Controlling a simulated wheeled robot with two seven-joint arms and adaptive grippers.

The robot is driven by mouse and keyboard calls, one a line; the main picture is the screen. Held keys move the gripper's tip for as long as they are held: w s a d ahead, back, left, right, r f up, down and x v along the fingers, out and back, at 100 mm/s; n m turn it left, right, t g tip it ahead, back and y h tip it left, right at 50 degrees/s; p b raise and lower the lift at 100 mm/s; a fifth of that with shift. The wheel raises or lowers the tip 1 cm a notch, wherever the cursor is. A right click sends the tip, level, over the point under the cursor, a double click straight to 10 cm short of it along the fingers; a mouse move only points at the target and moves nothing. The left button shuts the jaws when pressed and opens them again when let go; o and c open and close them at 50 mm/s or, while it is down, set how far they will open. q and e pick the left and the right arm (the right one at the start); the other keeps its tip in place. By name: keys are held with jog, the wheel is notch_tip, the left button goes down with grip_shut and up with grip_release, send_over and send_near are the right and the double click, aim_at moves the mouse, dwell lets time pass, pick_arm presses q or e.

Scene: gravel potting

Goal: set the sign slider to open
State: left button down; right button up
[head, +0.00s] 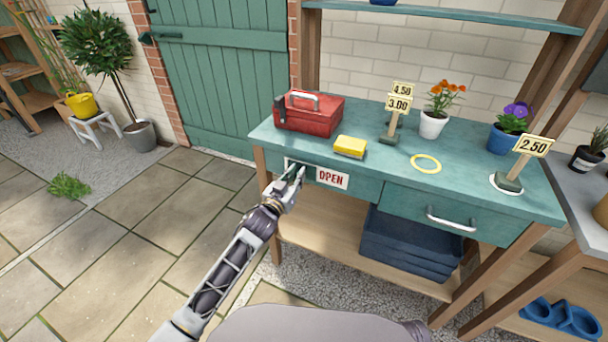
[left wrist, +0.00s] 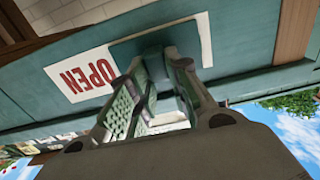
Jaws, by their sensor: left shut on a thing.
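The sign (head: 331,177) is a white plate on the front of the teal bench, left of the drawer. It reads OPEN in red in the head view, and the word also shows in the left wrist view (left wrist: 86,76). The slider (left wrist: 150,46) is a teal panel over the sign's other end, beside the word. My left gripper (head: 296,174) is at the sign's left end, shut on the slider's knob. Its fingers largely hide the knob in both views. My right gripper is not in view.
On the bench top (head: 480,178) stand a red toolbox (head: 309,115), a yellow sponge (head: 350,147), flower pots and price signs. A drawer with a metal handle (head: 451,221) is right of the sign. A dark blue crate (head: 408,250) sits below. The paved floor at left is mostly clear.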

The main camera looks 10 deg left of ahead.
pick_arm(q)
jog(key=shift+w+a, duration=0.2)
jog(key=shift+a, duration=0.4)
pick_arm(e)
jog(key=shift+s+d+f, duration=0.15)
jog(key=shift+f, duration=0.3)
pick_arm(q)
jog(key=c, duration=1.3)
grip_release()
jog(key=shift+a, duration=0.15)
jog(key=shift+s, duration=0.15)
jog(key=shift+s+a, duration=0.15)
jog(key=shift+s, duration=0.55)
jog(key=shift+v, duration=5.1)
jog(key=shift+a, duration=0.1)
